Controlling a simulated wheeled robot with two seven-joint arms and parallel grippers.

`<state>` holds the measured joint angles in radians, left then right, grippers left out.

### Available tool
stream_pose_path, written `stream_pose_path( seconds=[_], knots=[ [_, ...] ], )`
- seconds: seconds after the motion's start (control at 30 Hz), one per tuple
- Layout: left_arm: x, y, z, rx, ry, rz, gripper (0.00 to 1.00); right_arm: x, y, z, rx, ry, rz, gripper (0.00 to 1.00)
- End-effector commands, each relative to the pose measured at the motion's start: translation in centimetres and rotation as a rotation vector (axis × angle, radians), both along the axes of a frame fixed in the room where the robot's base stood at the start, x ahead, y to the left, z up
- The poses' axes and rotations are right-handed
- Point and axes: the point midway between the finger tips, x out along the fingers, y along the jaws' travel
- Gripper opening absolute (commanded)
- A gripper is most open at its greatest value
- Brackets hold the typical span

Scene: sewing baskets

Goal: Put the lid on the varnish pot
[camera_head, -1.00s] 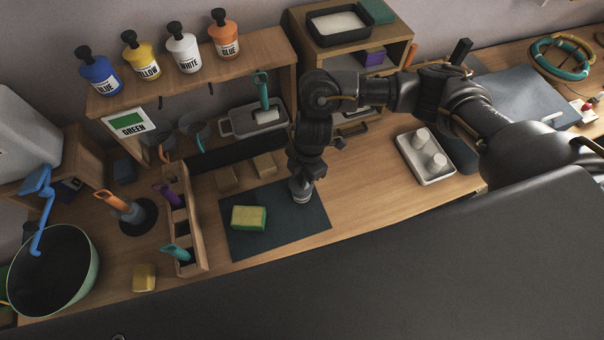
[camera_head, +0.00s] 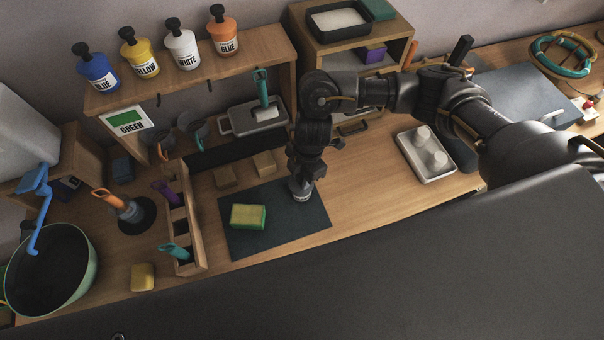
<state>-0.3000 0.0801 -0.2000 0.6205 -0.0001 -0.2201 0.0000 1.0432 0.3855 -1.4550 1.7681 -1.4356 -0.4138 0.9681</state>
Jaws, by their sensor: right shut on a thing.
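The varnish pot (camera_head: 299,191) is a small grey pot with a pale label. It stands upright on the dark mat (camera_head: 262,246), near its right side. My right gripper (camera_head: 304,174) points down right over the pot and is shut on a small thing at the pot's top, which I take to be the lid. The fingers and wrist hide most of it, so I cannot tell whether it sits flush on the rim. My left gripper is not in view.
A green and yellow sponge (camera_head: 248,216) lies on the mat, left of the pot. A wooden tool rack (camera_head: 184,218) stands further left. Two tan blocks (camera_head: 264,163) lie behind the mat. A metal tray (camera_head: 426,155) with two pale cylinders is to the right, with bare table between.

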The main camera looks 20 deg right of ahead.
Motion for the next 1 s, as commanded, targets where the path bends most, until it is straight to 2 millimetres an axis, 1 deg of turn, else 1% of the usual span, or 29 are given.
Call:
stream_pose_path(
  seconds=[0.1, 0.13, 0.3, 0.33, 0.57, 0.67, 0.77, 1.0],
  knots=[
    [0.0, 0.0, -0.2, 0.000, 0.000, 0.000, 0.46, 0.0, 0.0, -0.3, 0.000, 0.000, 0.000, 0.08],
    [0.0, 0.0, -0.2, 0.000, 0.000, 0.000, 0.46, 0.0, 0.0, -0.3, 0.000, 0.000, 0.000, 0.30],
    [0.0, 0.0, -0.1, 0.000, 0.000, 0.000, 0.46, 0.0, 0.0, -0.2, 0.000, 0.000, 0.000, 0.53],
    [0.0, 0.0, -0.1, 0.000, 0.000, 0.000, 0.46, 0.0, 0.0, -0.2, 0.000, 0.000, 0.000, 0.54],
    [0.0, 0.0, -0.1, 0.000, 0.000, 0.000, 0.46, 0.0, 0.0, -0.2, 0.000, 0.000, 0.000, 0.54],
    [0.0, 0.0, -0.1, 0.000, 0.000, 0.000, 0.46, 0.0, 0.0, 0.2, 0.000, -0.001, 0.001, 0.54],
    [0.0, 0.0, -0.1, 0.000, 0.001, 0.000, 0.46, 0.2, -0.2, 1.5, 0.001, -0.003, 0.003, 0.54],
    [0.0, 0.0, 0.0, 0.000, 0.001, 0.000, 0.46, 0.5, -0.9, 6.2, 0.000, -0.007, 0.003, 0.54]
  ],
)
